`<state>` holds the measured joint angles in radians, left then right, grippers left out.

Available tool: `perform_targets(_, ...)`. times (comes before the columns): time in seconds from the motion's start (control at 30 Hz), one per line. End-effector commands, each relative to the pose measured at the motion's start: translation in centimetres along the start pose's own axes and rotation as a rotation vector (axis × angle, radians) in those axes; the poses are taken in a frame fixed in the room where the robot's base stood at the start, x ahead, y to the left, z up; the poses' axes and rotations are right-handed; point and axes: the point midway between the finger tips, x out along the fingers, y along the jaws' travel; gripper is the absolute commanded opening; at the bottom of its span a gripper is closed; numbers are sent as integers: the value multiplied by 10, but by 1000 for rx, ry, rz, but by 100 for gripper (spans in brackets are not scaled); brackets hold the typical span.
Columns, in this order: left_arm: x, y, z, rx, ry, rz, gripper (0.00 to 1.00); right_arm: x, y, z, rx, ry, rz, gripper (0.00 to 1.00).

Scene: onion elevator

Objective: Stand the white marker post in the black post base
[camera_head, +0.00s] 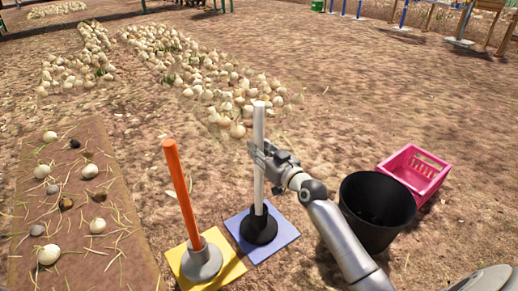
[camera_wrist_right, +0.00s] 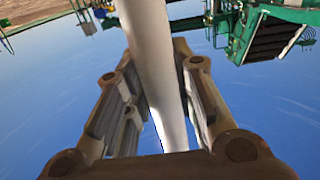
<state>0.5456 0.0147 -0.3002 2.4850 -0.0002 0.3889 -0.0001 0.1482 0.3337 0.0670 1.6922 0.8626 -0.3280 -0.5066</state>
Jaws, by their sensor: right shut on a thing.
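The white marker post (camera_head: 258,182) is upright, with its lower end at the black post base (camera_head: 258,228). The picture does not show how deep it sits in the base. My right gripper (camera_head: 262,158) is shut around the post's middle, above the base. In the right wrist view the white post (camera_wrist_right: 152,50) runs between the fingers (camera_wrist_right: 160,110). The black base stands on a blue square mat (camera_head: 285,233). My left gripper is not in view.
An orange post (camera_head: 180,185) stands in a grey base (camera_head: 202,260) on a yellow mat (camera_head: 233,269), just left. A black bucket (camera_head: 350,205) and a pink crate (camera_head: 412,174) are at the right. A brown board (camera_head: 75,215) with onions and stones lies left. Onion piles (camera_head: 185,60) lie behind.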

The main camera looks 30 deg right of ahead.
Motion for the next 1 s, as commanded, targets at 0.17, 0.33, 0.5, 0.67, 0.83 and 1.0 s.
perform_targets(0.17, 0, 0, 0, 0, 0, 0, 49, 0, 0, -2, 0, 3, 1, 32)
perform_targets(0.33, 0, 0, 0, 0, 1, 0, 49, 0, 0, -1, 0, 2, 0, 49)
perform_targets(0.5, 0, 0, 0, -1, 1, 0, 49, 0, 0, -1, 0, 1, 0, 49)
perform_targets(0.67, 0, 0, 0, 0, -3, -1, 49, -2, 0, 1, 0, -3, 0, 49)
perform_targets(0.83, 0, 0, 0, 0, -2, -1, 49, -17, 1, 2, -2, -3, 1, 49)
perform_targets(1.0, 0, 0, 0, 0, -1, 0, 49, -45, 0, 2, -3, -4, 0, 49)
